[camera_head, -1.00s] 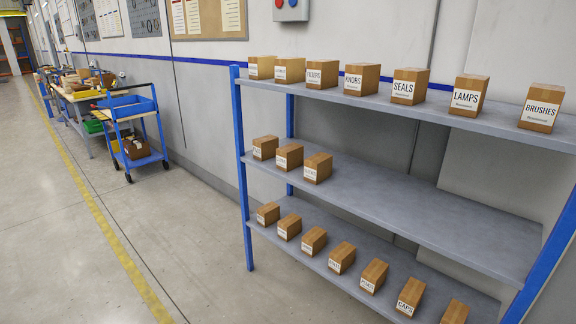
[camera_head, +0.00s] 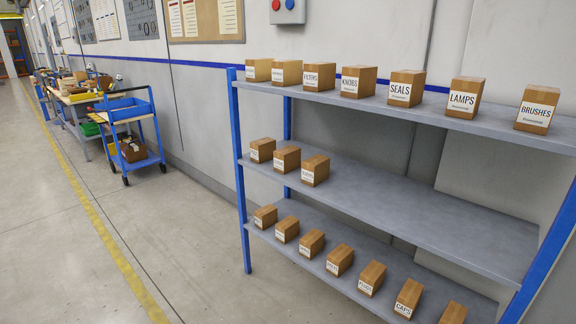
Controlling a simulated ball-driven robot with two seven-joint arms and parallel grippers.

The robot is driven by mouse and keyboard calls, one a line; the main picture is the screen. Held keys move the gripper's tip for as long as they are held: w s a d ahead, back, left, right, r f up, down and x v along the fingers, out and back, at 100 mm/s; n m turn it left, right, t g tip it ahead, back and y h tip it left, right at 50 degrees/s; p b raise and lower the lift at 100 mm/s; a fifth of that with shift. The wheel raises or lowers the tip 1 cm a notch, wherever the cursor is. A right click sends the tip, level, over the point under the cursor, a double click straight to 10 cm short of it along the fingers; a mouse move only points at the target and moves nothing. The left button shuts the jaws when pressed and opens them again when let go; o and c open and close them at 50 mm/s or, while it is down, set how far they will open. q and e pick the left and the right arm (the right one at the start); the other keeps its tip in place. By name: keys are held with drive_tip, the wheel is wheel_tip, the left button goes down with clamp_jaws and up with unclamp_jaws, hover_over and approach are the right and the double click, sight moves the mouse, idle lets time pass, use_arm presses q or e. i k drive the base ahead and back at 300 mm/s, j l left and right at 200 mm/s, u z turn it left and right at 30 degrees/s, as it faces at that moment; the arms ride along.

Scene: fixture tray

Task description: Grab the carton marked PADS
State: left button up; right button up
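Small brown cartons with white front labels stand on a grey shelf unit (camera_head: 420,212) with blue posts. I cannot pick out the PADS carton for sure, because many labels are too small to read. On the bottom shelf, the carton third from the right (camera_head: 371,278) has a short label that may read PADS, but it is not sharp. To its right is a carton that seems to read CAPS (camera_head: 409,298). Neither of my grippers is in view.
The top shelf carries several cartons, including KNOBS (camera_head: 358,82), SEALS (camera_head: 406,88), LAMPS (camera_head: 465,98) and BRUSHES (camera_head: 537,109). The middle shelf has three cartons at its left and is bare to the right. A blue trolley (camera_head: 130,135) stands along the wall. The floor at left is open.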

sight(262, 150)
drive_tip(key=i+j, duration=0.15)
drive_tip(key=i, duration=0.35)
drive_tip(key=i+j+z, duration=0.1)
drive_tip(key=i, duration=0.4)
drive_tip(key=i+j, duration=0.2)
drive_tip(key=i, duration=0.3)
drive_tip(key=i+j+z, duration=0.1)
drive_tip(key=i, duration=0.35)
drive_tip(key=j, duration=0.1)
